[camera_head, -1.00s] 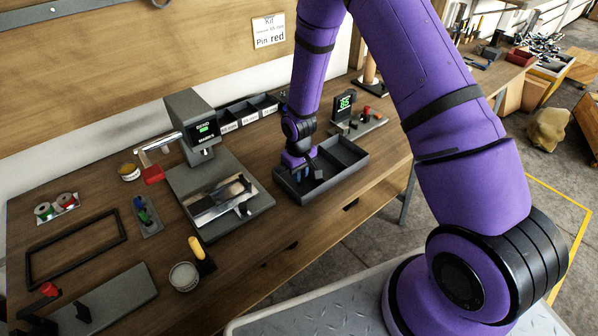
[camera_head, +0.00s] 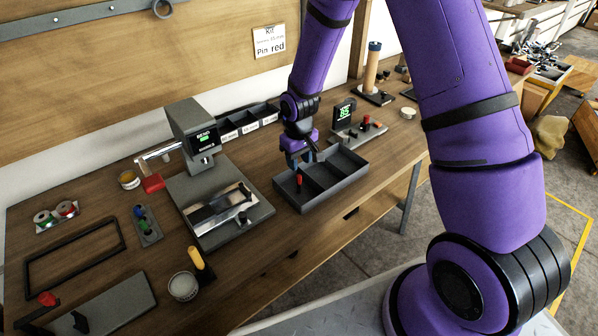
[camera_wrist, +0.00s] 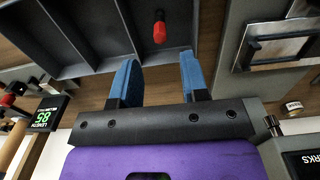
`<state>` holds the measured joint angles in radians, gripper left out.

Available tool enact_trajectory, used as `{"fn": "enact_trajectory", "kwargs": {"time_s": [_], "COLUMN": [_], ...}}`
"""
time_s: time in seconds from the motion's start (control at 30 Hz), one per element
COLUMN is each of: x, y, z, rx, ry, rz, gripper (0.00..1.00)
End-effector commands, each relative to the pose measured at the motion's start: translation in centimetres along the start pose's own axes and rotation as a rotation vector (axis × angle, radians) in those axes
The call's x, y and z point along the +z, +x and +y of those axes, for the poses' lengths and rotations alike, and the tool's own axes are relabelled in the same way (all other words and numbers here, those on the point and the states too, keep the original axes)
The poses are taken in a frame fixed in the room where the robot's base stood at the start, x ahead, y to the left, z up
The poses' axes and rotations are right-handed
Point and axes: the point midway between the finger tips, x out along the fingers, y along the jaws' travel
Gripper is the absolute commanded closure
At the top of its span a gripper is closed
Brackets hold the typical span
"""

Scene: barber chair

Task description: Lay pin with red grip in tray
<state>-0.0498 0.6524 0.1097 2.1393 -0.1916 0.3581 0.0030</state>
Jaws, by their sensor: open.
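The pin with the red grip (camera_head: 299,181) is in the left compartment of the dark grey tray (camera_head: 318,203). The wrist view shows the red grip (camera_wrist: 159,32) with a short dark end, apart from the fingers; whether it lies fully flat is hard to tell. My gripper (camera_head: 302,159) is open and empty above the tray's left part, near its back edge. Its two blue fingers (camera_wrist: 158,64) are spread, with the pin beyond their tips in the wrist view. The other tray compartments look empty.
A grey bench machine (camera_head: 190,135) with a metal plate stands left of the tray. Labelled bins (camera_head: 245,122) are behind it. A length gauge (camera_head: 344,111) reading 85 stands behind the tray's right side. A yellow-handled tool (camera_head: 195,257) is at the front left.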

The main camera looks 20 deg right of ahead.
Motion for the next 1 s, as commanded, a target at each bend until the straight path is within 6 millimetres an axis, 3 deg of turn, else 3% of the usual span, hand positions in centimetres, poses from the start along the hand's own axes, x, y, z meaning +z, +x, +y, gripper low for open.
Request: {"fn": "enact_trajectory", "kwargs": {"time_s": [0.2, 0.57, 0.77, 1.0], "x": [0.0, 0.2, 1.6, 5.2], "y": [-2.7, -4.5, -10.7, -19.2], "z": [0.0, 0.1, 0.9, 1.4], "rx": [0.0, 0.005, 0.035, 0.07], "ry": [0.0, 0.005, 0.036, 0.092], "rz": [0.002, 0.009, 0.057, 0.13], "gripper": [0.59, 0.59, 0.59, 0.59]}}
